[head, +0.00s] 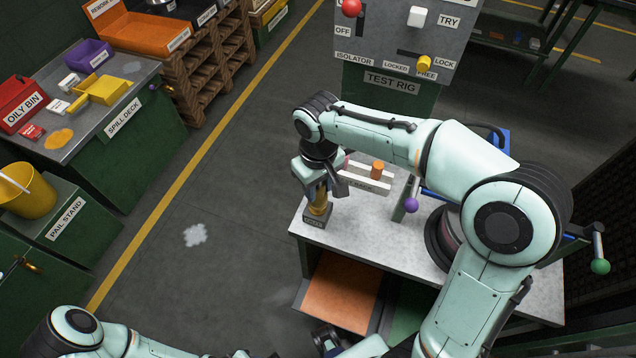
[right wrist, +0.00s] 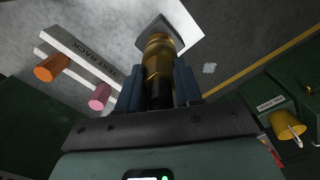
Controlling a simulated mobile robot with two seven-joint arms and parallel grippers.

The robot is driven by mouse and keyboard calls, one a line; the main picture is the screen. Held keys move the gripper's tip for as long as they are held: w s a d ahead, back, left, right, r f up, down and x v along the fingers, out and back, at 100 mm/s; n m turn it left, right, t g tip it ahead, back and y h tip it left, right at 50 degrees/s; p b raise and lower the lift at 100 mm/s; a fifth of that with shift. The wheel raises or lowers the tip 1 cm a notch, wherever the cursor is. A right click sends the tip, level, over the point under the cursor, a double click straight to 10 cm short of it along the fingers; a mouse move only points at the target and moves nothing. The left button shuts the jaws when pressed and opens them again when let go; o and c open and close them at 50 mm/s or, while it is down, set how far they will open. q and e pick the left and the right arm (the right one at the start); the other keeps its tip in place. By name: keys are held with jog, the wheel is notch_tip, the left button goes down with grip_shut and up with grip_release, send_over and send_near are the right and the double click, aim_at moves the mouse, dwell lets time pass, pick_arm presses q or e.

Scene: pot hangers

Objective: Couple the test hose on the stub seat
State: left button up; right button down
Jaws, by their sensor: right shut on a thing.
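My right gripper (head: 318,190) points down at the left corner of the grey bench and is shut on a brass fitting with a black end, which I take for the test hose (head: 319,207). In the right wrist view the black end is between the blue fingers and the brass part of the hose (right wrist: 160,58) extends beyond them. The hose is over a small dark labelled block, apparently the stub seat (head: 313,222), which also shows as a grey square (right wrist: 178,20). I cannot tell whether they are joined. A dark part at the bottom edge may be my left gripper (head: 327,338); its fingers are unclear.
A white test rack (right wrist: 88,62) holds an orange plug (right wrist: 51,67) and a pink plug (right wrist: 99,97), close beside my right gripper. A purple-knobbed lever (head: 411,205) stands on the bench (head: 370,238). The test rig panel (head: 393,78) is behind. The floor left is open.

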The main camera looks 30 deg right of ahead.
jog(key=shift+f+b, duration=0.65)
jog(key=shift+f, duration=0.45)
jog(key=c, duration=0.7)
grip_release()
jog(key=shift+r, duration=0.1)
notch_tip(320, 180, up, 13)
jog(key=shift+r+p, duration=0.15)
jog(key=shift+p, duration=1.05)
